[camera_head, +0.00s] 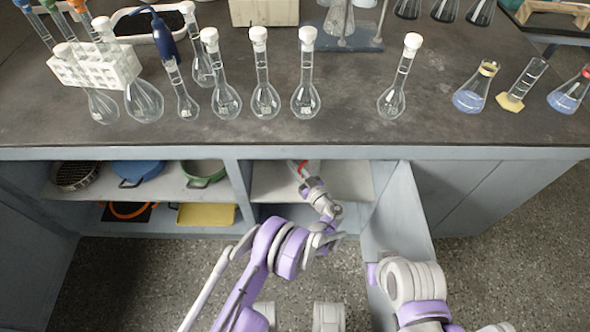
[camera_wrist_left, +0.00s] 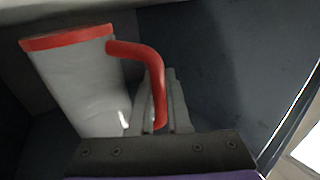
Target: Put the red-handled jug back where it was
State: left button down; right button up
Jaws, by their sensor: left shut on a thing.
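The red-handled jug (camera_wrist_left: 85,80) is whitish with a red rim and a red handle. In the left wrist view it stands slightly tilted in the picture, inside a dark compartment. My left gripper (camera_wrist_left: 162,105) is shut on the jug's red handle. In the head view my left arm reaches into the open middle cabinet, and my left gripper (camera_head: 302,172) is at its upper shelf with a bit of red showing. The jug's body is mostly hidden there by the bench top. My right arm is at the lower right; its fingers do not show.
An open cabinet door (camera_head: 402,205) stands right of the compartment, close to my right arm. A green pan (camera_head: 204,172) and a blue pan (camera_head: 138,172) sit on the shelf to the left. Several glass flasks (camera_head: 265,100) stand on the bench top (camera_head: 340,125) above.

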pick_arm(q)
jog(key=shift+f, duration=0.65)
jog(key=shift+f, duration=0.1)
jog(key=c, duration=1.3)
grip_release()
jog(key=shift+f, duration=0.15)
jog(key=o, duration=0.4)
jog(key=shift+r, duration=0.25)
jog(key=shift+s+d+r, duration=0.1)
jog(key=shift+s+d, duration=0.05)
jog(key=shift+s, duration=0.05)
jog(key=p+v, duration=0.1)
jog(key=v, duration=1)
jog(key=shift+s+d, duration=0.15)
jog(key=shift+s, duration=0.05)
